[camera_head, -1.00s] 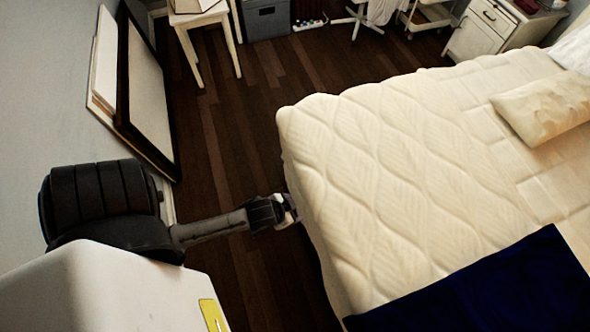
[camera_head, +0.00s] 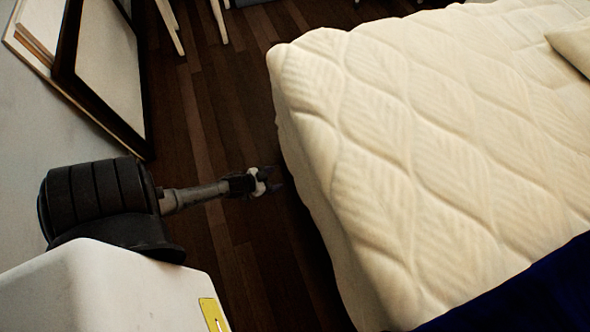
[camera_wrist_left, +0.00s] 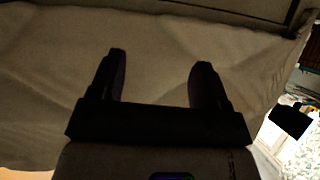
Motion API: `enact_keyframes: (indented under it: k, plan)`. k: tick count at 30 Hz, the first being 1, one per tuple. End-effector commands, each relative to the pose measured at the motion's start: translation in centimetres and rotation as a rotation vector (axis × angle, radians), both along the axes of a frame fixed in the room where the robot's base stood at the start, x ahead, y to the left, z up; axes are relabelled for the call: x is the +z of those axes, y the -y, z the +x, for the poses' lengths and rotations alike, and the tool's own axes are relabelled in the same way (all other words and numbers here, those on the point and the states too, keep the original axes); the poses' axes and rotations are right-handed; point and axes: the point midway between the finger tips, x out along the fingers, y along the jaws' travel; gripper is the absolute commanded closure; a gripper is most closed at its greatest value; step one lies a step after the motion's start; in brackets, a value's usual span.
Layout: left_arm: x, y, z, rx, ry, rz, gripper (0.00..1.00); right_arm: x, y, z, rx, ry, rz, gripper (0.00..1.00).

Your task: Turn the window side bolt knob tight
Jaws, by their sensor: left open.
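No window or side bolt knob shows in either view. My left gripper (camera_head: 274,182) is over the dark floor, close to the side of the bed (camera_head: 400,130). In the left wrist view my left gripper (camera_wrist_left: 157,75) has its two dark fingers apart with nothing between them. Behind the fingers is a dim beige surface that looks like the side of the bed. My right gripper is not in view.
Framed panels (camera_head: 105,70) lean against the grey wall at the left. The dark wooden floor (camera_head: 205,110) is clear between them and the bed. A dark blue cloth (camera_head: 540,295) lies on the bed at the lower right.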

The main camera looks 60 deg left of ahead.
Motion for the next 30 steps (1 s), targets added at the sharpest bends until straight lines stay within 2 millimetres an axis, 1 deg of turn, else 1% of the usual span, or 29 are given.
enact_keyframes:
  k: [1, 3, 6, 10, 13, 16, 20, 30]
  plan:
    - [-3.2, -0.8, -0.3, -0.009, 0.011, -0.005, 0.3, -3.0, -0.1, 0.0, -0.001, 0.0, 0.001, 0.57]
    - [-4.9, -1.7, -0.6, -0.024, 0.03, -0.018, 0.3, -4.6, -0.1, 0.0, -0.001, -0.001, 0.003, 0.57]
    - [-6.8, -2.7, -1.2, -0.042, 0.05, -0.035, 0.3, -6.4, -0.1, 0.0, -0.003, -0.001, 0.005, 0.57]
    - [-8.4, -3.6, -1.7, -0.059, 0.067, -0.051, 0.3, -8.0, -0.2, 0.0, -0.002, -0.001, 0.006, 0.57]
    - [-9.0, -4.0, -1.9, -0.067, 0.075, -0.06, 0.3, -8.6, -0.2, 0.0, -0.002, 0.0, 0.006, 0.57]
    - [-9.5, -4.1, -1.7, -0.072, 0.081, -0.065, 0.3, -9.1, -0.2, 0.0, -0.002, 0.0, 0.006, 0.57]
    - [-10.1, -4.0, -0.5, -0.074, 0.085, -0.066, 0.3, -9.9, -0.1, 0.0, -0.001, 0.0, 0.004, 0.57]
    - [-12.7, -3.2, 5.2, -0.074, 0.084, -0.065, 0.3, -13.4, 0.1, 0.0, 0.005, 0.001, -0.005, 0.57]
